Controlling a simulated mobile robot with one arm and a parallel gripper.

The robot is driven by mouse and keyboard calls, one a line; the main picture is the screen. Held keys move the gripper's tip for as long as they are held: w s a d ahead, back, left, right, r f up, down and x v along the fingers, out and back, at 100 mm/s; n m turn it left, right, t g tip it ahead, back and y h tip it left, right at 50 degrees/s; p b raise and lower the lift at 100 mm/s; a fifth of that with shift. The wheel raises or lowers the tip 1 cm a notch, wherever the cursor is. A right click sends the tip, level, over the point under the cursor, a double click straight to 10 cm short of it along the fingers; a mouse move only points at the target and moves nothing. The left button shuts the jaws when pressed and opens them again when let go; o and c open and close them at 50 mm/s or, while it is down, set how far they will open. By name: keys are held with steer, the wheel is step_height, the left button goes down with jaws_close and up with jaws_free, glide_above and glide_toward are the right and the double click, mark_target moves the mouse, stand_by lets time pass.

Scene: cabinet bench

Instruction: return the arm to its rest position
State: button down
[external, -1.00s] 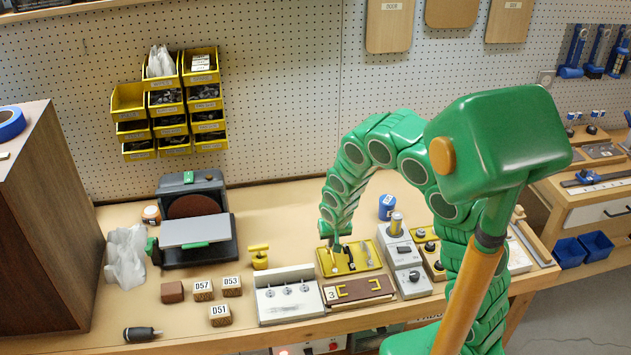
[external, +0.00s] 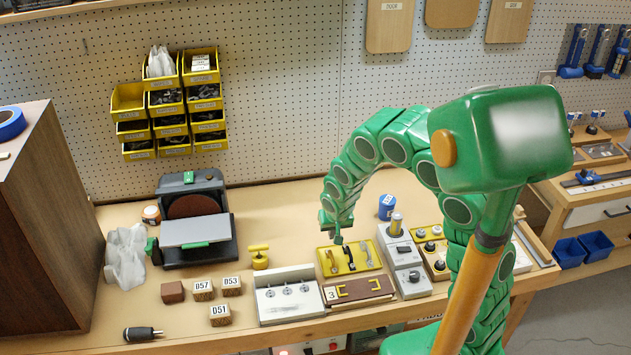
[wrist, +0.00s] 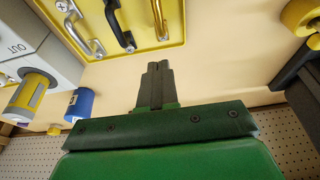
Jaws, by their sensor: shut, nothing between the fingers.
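My green arm (external: 376,148) arches over the bench from the right, and its end points down. My gripper (external: 338,239) is above the back edge of the yellow handle panel (external: 374,264), apart from it as far as I can tell. In the wrist view my gripper (wrist: 158,68) has its two dark fingers together with nothing between them. The yellow panel (wrist: 178,10) shows at the top there, with a silver handle (wrist: 84,28), a black handle (wrist: 118,24) and a brass handle (wrist: 160,18) on it.
A grey switch box (external: 402,262) and a blue cylinder (external: 387,207) stand right of the panel. A brown box (external: 358,291) and a white box with knobs (external: 289,296) are in front. A yellow knob stand (external: 259,257) and a sander (external: 195,222) are left. The pegboard (external: 285,100) is behind.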

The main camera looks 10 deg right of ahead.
steer(key=s+d+r+g, duration=0.3)
steer(key=s+d+r, duration=0.7)
steer(key=d, duration=0.5)
steer(key=s+d+r+g, duration=0.1)
steer(key=s+d+r, duration=0.2)
steer(key=s, duration=0.6)
steer(key=s+d+r+g, duration=0.1)
steer(key=s+d+r, duration=0.3)
steer(key=s, duration=0.5)
steer(key=shift+s+d+r, duration=0.2)
steer(key=shift+d+r, duration=0.05)
steer(key=shift+d, duration=0.2)
